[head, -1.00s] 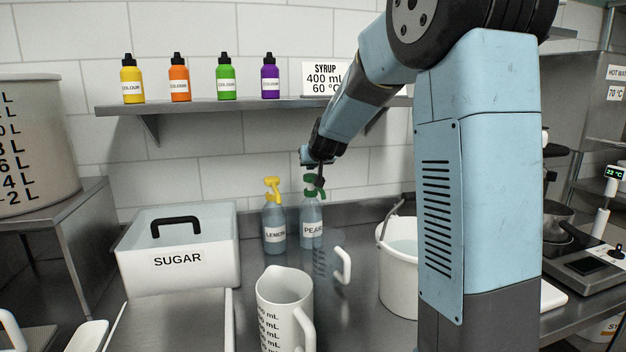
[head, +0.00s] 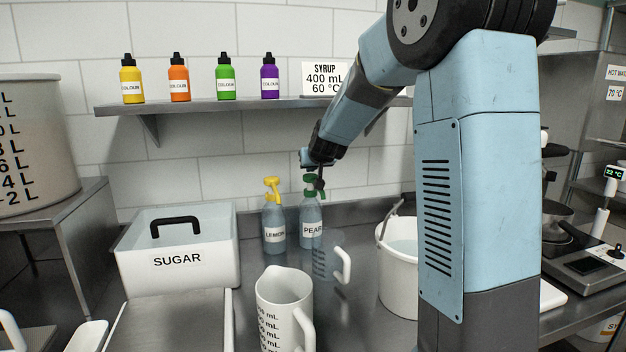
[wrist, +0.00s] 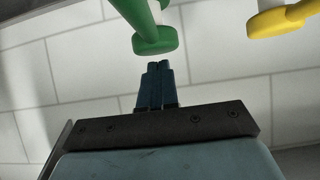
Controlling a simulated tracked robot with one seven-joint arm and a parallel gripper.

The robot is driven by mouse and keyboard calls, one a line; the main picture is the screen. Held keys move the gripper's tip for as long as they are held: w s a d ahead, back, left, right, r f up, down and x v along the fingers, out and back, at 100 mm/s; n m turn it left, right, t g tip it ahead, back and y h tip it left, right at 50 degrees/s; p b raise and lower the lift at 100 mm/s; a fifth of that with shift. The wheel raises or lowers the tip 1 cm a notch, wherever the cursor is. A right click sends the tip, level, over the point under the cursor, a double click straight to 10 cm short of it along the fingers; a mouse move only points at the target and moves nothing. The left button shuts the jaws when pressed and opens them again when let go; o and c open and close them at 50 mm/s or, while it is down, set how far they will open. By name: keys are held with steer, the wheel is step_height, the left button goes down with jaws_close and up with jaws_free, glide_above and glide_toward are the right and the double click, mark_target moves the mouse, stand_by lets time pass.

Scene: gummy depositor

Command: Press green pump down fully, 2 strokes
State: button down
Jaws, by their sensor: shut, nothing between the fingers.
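The green pump (head: 309,178) tops the blue-grey PEAR bottle (head: 311,222), which stands upright at the back of the counter. My gripper (head: 320,187) is at the right side of the pump head and partly covers it. In the wrist view the blue fingers of my gripper (wrist: 158,66) are together and empty. The green pump (wrist: 152,40) shows just beyond the fingertips there. Whether they touch it, and how far the pump is pressed, I cannot tell.
The LEMON bottle (head: 274,228) with a yellow pump stands close on the left. A clear jug (head: 328,262) stands in front of the PEAR bottle, a white measuring jug (head: 283,300) nearer. A white bucket (head: 398,285) is right, a SUGAR bin (head: 180,270) left. A shelf (head: 230,105) runs above.

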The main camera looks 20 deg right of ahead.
steer(key=shift+f, duration=1.45)
steer(key=shift+r, duration=1.75)
steer(key=shift+f, duration=1.65)
steer(key=shift+r, duration=1.65)
